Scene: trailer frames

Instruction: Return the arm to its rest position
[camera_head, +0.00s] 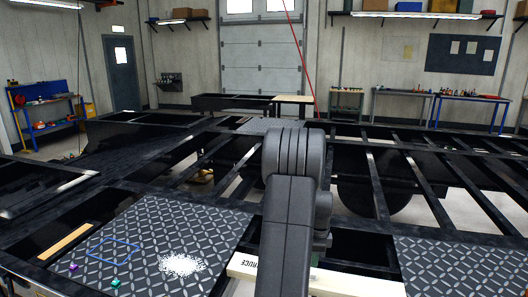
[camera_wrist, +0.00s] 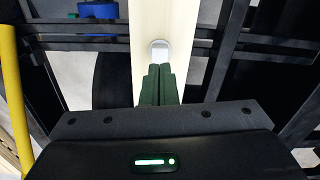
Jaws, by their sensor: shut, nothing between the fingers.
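My arm (camera_head: 290,200) rises in the middle of the head view, over the black trailer frames. Its dark grey links hide the gripper there. In the wrist view my gripper (camera_wrist: 159,68) shows two dark green fingers side by side, touching and empty. Beyond the fingertips is a small pale round-ended piece (camera_wrist: 159,48) on a long cream-coloured beam (camera_wrist: 188,45). I cannot tell how far the fingers are from it.
Black trailer frames (camera_head: 380,175) with open gaps surround the arm. A tread-plate panel (camera_head: 140,235) at left bears a blue outline, white specks and small coloured blocks; another panel (camera_head: 450,265) is at right. A pale board (camera_head: 340,285) lies in front. A yellow tube (camera_wrist: 14,90) is at left.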

